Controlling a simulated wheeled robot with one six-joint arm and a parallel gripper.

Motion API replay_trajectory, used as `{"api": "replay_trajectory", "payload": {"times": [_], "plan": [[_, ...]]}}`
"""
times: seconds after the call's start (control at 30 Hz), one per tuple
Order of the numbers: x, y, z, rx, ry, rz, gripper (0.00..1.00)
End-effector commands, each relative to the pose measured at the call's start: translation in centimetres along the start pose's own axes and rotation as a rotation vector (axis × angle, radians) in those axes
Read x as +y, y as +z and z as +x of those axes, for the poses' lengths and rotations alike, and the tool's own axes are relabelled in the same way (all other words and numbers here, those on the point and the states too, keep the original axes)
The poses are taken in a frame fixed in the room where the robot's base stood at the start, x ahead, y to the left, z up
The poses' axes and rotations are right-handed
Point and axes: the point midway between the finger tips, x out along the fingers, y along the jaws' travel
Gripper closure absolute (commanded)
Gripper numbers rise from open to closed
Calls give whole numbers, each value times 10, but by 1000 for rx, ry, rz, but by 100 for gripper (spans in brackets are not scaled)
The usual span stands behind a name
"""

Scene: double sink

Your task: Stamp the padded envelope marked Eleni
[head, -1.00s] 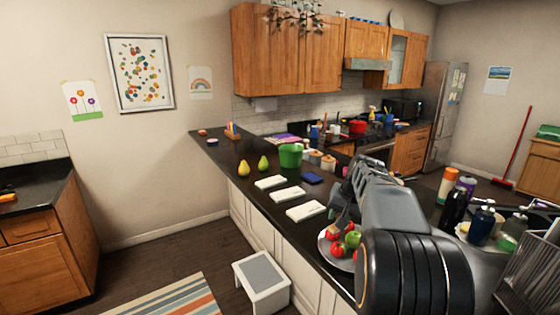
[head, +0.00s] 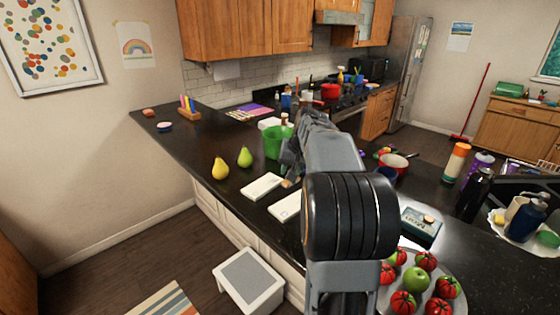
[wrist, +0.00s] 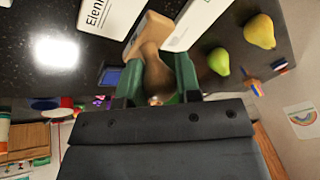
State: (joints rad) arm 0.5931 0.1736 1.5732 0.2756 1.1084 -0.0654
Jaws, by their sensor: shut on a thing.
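My gripper (wrist: 158,78) is shut on a wooden stamp (wrist: 150,40), with its green fingers on either side of the handle. The padded envelope marked Eleni (wrist: 108,14) is white and lies flat on the counter, beside the stamp in the wrist view. In the head view it appears to be the middle envelope (head: 286,207), partly covered by my arm. Another white envelope (wrist: 196,22) lies on the stamp's other side, nearer the pears; it also shows in the head view (head: 262,186). A blue pad (wrist: 111,76) lies near the gripper in the wrist view.
A plate (head: 455,300) of apples and tomato-like red fruit is at the near edge. A box (head: 421,224), bottles and a sink are right. A step stool (head: 248,278) stands on the floor.

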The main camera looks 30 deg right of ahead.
Motion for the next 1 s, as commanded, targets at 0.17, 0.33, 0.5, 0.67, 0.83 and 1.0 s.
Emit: {"api": "replay_trajectory", "payload": {"times": [0.17,0.33,0.5,0.67,0.83,1.0], "plan": [[2,2,5,1,0,1,84],[6,5,16,1,1,3,84],[9,9,31,0,1,2,84],[13,14,45,0,0,1,84],[14,17,54,0,0,-1,84],[15,17,56,0,0,0,84]]}}
